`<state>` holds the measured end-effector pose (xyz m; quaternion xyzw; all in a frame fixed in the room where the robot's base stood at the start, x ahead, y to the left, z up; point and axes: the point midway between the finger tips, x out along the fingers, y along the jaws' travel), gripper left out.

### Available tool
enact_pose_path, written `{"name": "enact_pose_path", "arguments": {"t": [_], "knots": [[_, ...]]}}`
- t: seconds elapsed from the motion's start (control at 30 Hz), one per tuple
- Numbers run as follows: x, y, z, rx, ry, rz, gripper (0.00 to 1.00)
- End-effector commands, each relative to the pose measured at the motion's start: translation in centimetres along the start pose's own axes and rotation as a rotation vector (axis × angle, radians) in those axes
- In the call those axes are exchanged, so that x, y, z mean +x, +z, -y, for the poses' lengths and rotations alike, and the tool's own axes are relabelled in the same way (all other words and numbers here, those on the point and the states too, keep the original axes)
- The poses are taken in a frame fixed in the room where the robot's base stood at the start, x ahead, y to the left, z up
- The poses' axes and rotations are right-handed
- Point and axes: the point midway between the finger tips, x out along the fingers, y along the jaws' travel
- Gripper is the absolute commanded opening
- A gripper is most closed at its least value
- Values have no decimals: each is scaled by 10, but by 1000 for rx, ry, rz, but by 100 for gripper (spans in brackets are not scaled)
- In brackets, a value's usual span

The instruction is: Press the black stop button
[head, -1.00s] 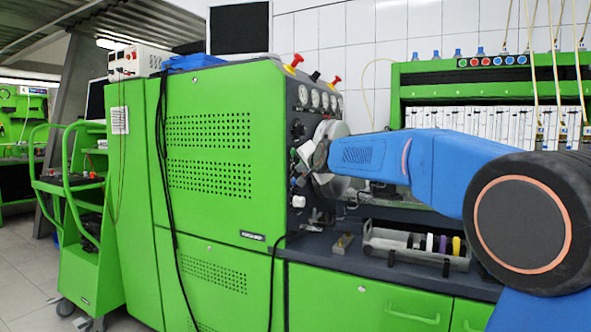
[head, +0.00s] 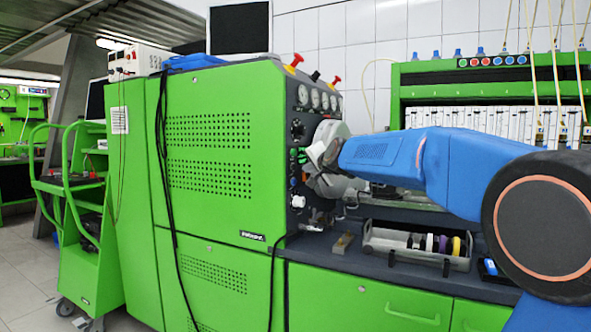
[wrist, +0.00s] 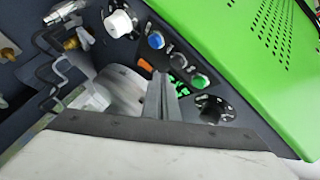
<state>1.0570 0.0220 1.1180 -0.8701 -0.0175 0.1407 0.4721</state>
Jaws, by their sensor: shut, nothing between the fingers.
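The dark control panel is on the narrow face of the green test bench (head: 215,150).
A white knob (wrist: 119,23) and pipe fittings (wrist: 72,40) lie left of the buttons in the wrist view. Gauges (head: 316,97) sit above the panel.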

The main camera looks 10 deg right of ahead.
Motion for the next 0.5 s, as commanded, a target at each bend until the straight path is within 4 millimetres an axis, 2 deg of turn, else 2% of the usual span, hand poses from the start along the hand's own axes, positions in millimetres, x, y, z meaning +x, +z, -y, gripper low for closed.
{"name": "enact_pose_path", "arguments": {"t": [0.5], "knots": [[-27, -19, -19, -1, -1, -1, 0]]}}
